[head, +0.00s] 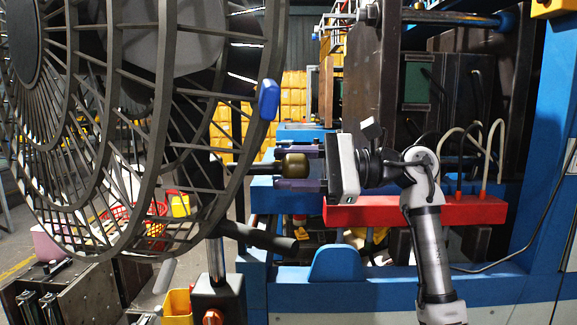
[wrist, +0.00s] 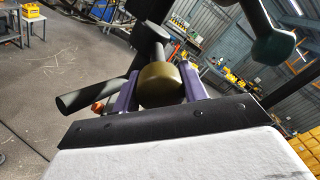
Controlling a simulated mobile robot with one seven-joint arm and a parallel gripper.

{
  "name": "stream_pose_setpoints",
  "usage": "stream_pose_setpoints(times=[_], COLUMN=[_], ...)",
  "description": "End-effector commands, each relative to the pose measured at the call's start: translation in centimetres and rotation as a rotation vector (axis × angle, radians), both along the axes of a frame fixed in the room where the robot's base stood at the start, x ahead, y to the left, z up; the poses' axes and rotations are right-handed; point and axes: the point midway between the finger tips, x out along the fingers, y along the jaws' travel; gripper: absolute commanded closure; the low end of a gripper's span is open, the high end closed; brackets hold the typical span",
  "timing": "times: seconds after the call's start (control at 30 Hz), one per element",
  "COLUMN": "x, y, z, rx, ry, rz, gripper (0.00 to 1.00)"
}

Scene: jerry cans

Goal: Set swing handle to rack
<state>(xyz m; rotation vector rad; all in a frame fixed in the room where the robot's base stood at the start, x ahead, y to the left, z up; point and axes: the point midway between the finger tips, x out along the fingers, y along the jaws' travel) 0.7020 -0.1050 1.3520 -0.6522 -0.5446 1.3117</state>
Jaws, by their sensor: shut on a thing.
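An olive-brown rounded knob (head: 295,162) on a dark shaft, which looks like the end of the swing handle, is in the middle of the head view. My gripper (head: 290,168) reaches it from the right and is shut on it, one purple finger above and one below. In the wrist view the knob (wrist: 158,86) sits between both fingers (wrist: 160,76), with the dark shaft running up and away from it. The shaft's far end is hidden behind the fan in the head view. I cannot tell which part is the rack.
A large grey fan (head: 165,130) fills the left, close to the knob. Behind my gripper is a blue machine frame (head: 400,290) with a red bar (head: 470,211) and dark blocks. A dark horizontal cylinder (head: 262,238) lies below the knob. Yellow cans (head: 293,95) are stacked behind.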

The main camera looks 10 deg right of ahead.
Motion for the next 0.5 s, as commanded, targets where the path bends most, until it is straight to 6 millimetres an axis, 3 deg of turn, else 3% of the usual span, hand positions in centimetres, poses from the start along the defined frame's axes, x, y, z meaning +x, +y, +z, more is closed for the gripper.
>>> stream_pose_setpoints(times=[0.43, 0.47, 0.5], x=[0.1, 0.1, 0.09], y=[-0.07, -0.07, -0.06], z=[0.16, 0.16, 0.16], rx=[0.004, 0.004, 0.004], ry=[0.001, 0.0, 0.0], rz=[0.002, 0.002, 0.004], gripper=[0.98, 0.54, 0.49])
